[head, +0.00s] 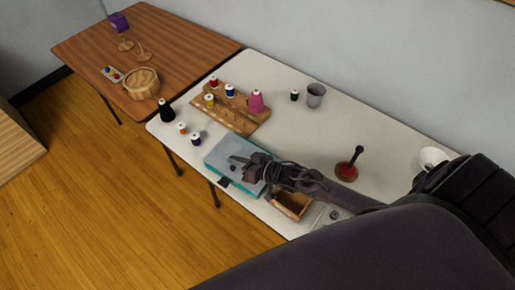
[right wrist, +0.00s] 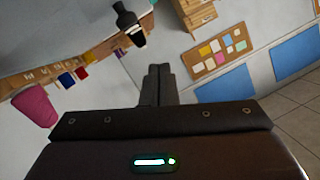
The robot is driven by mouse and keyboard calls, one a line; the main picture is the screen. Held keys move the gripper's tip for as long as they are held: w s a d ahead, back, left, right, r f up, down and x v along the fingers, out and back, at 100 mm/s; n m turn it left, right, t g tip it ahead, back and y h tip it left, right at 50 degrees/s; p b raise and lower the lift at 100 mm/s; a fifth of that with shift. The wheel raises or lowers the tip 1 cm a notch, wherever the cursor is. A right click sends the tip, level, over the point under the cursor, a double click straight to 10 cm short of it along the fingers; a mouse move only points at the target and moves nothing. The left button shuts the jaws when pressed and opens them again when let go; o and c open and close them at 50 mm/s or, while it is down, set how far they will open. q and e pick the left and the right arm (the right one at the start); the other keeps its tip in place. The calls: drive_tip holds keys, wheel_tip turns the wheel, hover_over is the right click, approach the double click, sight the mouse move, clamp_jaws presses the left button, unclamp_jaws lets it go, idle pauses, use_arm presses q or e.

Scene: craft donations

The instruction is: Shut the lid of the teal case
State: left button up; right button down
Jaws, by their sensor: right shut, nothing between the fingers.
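The teal case (head: 213,171) lies near the front edge of the pale table. Its flat grey lid (head: 222,153) lies over the teal body, and teal shows along the front edge. I cannot tell whether the lid is fully shut. My right gripper (head: 235,162) is over the lid, with its fingers shut and empty. I cannot tell whether it touches the lid. The gripper and wrist hide the lid's middle and right part. The shut fingers also show in the right wrist view (right wrist: 159,84), where the case does not show. My left gripper is not in view.
A wooden rack (head: 238,121) with thread spools stands behind the case. An open wooden box (head: 291,205) is to its right, partly under my arm. A pincushion (head: 346,171) and grey cup (head: 315,96) stand farther off. A brown table (head: 165,45) adjoins at the left.

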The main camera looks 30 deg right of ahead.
use_arm(q)
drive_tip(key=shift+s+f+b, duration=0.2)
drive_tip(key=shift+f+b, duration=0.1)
drive_tip(key=shift+b, duration=0.7)
use_arm(e)
drive_tip(key=a+r+v, duration=0.1)
drive_tip(key=v, duration=0.9)
drive_tip(key=shift+s+r, duration=0.25)
drive_tip(key=shift+s, duration=0.15)
drive_tip(key=shift+a, duration=0.15)
